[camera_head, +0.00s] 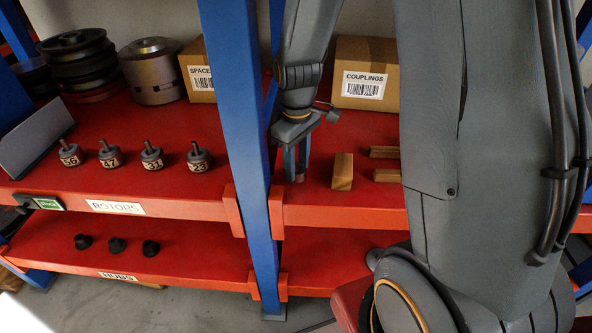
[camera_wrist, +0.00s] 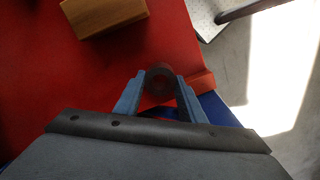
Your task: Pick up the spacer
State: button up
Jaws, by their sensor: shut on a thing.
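The spacer looks like a small, dark reddish-brown round piece with a ring-like end, seen between the jaws in the wrist view (camera_wrist: 160,77). My gripper (camera_head: 297,172) points down at the front edge of the red upper shelf, just right of the blue post. In the wrist view its two blue fingers (camera_wrist: 160,92) close on both sides of the spacer. In the head view only a small reddish bit of the spacer (camera_head: 294,178) shows below the fingers. I cannot tell whether it touches the shelf.
Wooden blocks (camera_head: 343,172) lie right of my gripper on the red shelf (camera_head: 315,211). The blue post (camera_head: 240,110) stands close on the left. A couplings box (camera_head: 366,73) is behind. Several numbered rotors (camera_head: 152,155) stand left of the post, with hubs (camera_head: 117,244) below.

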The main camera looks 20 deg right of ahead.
jog(key=shift+s+a+r+b, duration=0.25)
jog(key=shift+s+r+b, duration=0.2)
jog(key=shift+r, duration=0.3)
jog(key=s+a+p, duration=0.3)
jog(key=s+p, duration=0.2)
jog(key=s, duration=0.2)
jog(key=s+a+p, duration=0.3)
jog(key=s+p, duration=0.2)
jog(key=s, duration=0.3)
jog(key=shift+s+a+p, duration=0.2)
jog(key=shift+s+p, duration=0.1)
